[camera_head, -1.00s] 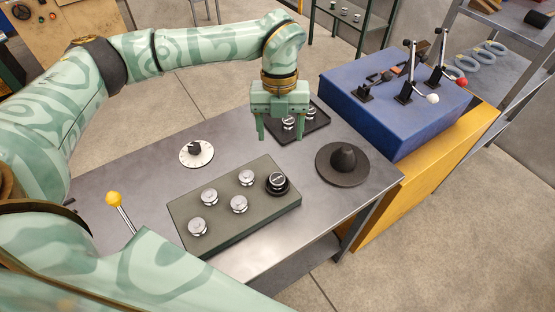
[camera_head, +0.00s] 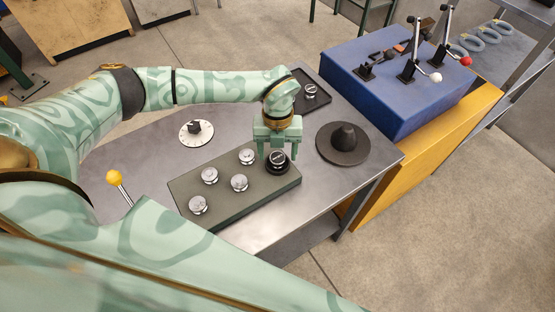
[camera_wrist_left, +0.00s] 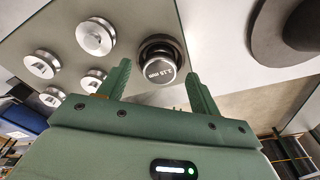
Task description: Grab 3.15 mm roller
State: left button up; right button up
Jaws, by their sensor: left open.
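The 3.15 mm roller (camera_head: 278,158) is a silver cylinder seated in a black round base at the right end of the dark rack plate (camera_head: 222,212). In the left wrist view its cap (camera_wrist_left: 160,69) reads "3.15 MM". My left gripper (camera_head: 277,155) is open directly over the roller, pointing down. In the left wrist view its two fingers (camera_wrist_left: 156,84) lie either side of the roller, which appears beyond the tips. Whether they touch it cannot be told. Several other silver rollers (camera_head: 239,182) stand on the plate. My right gripper is not in view.
A black cone on a disc (camera_head: 343,142) stands right of the rack. A dial (camera_head: 196,132) and a yellow-knobbed lever (camera_head: 114,177) are at the left. A black tray (camera_head: 318,100) with a roller is behind the arm. A blue box (camera_head: 390,105) with levers stands at the back right.

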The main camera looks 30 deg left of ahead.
pick_arm(q)
jog(key=shift+f, duration=0.5)
jog(key=c, duration=1.2)
jog(key=shift+c, duration=0.6)
jog(key=shift+r, duration=0.2)
